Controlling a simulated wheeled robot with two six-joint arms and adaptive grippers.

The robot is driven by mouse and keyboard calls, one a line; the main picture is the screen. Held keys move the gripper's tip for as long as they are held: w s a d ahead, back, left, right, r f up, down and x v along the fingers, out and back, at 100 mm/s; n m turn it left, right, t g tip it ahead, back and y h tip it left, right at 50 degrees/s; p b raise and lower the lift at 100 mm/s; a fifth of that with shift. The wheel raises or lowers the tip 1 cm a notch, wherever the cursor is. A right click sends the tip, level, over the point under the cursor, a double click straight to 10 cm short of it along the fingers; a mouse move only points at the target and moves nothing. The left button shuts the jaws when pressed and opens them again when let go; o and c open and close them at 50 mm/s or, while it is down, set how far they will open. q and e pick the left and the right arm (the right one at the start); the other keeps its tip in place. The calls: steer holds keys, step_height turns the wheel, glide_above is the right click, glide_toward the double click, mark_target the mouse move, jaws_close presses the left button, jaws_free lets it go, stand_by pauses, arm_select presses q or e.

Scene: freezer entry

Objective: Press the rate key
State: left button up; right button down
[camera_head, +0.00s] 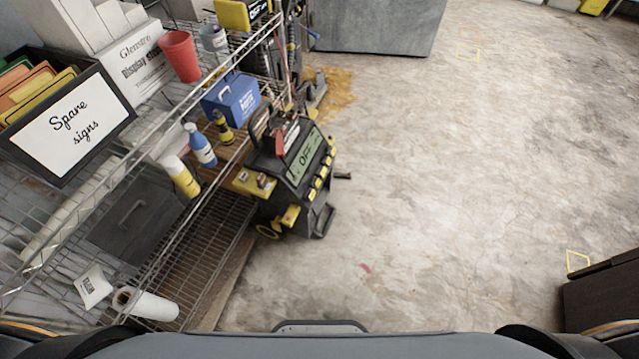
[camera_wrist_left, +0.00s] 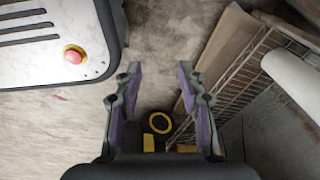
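A black machine with yellow parts (camera_head: 288,170) stands on the floor beside the wire shelf in the head view. Its tilted greenish display (camera_head: 304,157) reads "OFF". A column of yellow keys (camera_head: 318,184) runs along the right side of the display; their labels are too small to read, so I cannot tell which is the rate key. In the left wrist view, the machine's yellow ring (camera_wrist_left: 160,122) shows small and far off between the fingers. My left gripper (camera_wrist_left: 159,70) is open and empty, apart from the machine. My right gripper is not in view.
The wire shelf (camera_head: 183,245) on the left holds a blue box (camera_head: 232,98), bottles, a red cup (camera_head: 180,56) and a spare signs box (camera_head: 72,122). Concrete floor (camera_head: 450,180) is clear to the right. A dark cabinet (camera_head: 603,292) stands at the lower right.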

arm_select(q)
steer(key=shift+s, duration=0.3)
jaws_close()
stand_by(1.1)
